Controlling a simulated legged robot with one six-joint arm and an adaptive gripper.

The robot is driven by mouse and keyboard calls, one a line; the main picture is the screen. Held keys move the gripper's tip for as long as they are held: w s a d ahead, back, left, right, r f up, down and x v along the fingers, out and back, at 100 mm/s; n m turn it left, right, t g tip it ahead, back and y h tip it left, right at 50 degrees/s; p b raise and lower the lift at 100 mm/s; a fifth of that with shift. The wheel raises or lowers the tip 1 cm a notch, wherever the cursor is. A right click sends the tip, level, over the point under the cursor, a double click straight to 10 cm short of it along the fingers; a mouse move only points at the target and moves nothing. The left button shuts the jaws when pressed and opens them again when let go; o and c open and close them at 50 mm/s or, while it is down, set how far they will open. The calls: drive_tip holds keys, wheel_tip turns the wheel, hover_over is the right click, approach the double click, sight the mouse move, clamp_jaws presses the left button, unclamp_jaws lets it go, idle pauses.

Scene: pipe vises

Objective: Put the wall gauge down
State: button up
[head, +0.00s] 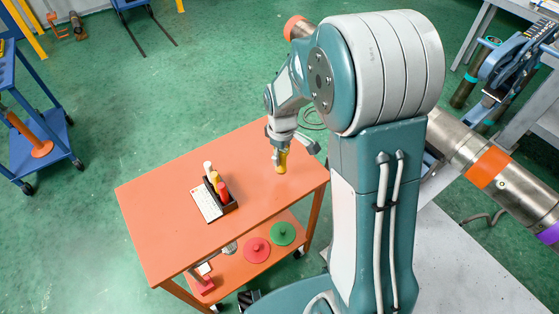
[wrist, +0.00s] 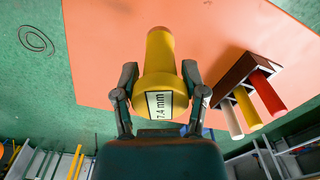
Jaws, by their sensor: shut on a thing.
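The wall gauge (wrist: 160,75) is a yellow cylinder with a wider head and a label reading "7.4 mm". My gripper (wrist: 158,95) is shut on its wide head, one finger on each side. In the head view the gauge (head: 282,163) hangs upright below my gripper (head: 279,148), over the right part of the orange table top (head: 160,215). Its lower end is at or very close to the table surface; I cannot tell whether it touches.
A dark holder (head: 229,208) with white, yellow and red handles stands on the table beside a white printed card (head: 206,204). A red disc (head: 256,250) and a green disc (head: 282,233) lie on the lower shelf. The table around the gauge is clear.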

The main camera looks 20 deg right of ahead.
drive_tip(key=shift+w+a+f, duration=0.25)
drive_tip(key=shift+w+f, duration=0.1)
drive_tip(key=shift+f, duration=0.1)
drive_tip(key=shift+w+d+f, duration=0.1)
drive_tip(key=shift+w+f, duration=0.05)
drive_tip(key=shift+f, duration=1.55)
drive_tip(key=shift+f, duration=0.15)
drive_tip(key=o, duration=1.2)
drive_tip(key=shift+o, duration=0.2)
wheel_tip(320, 180, up, 12)
drive_tip(key=shift+r, duration=0.15)
drive_tip(key=s+r+m+t, duration=0.2)
drive_tip(key=s+r+m, duration=0.2)
drive_tip(key=s, duration=0.6)
drive_tip(key=s+r+m+t, duration=0.3)
drive_tip(key=s+r+m, duration=0.1)
drive_tip(key=s+r, duration=0.5)
drive_tip(key=shift+s+t, duration=0.3)
drive_tip(key=shift+s, duration=0.65)
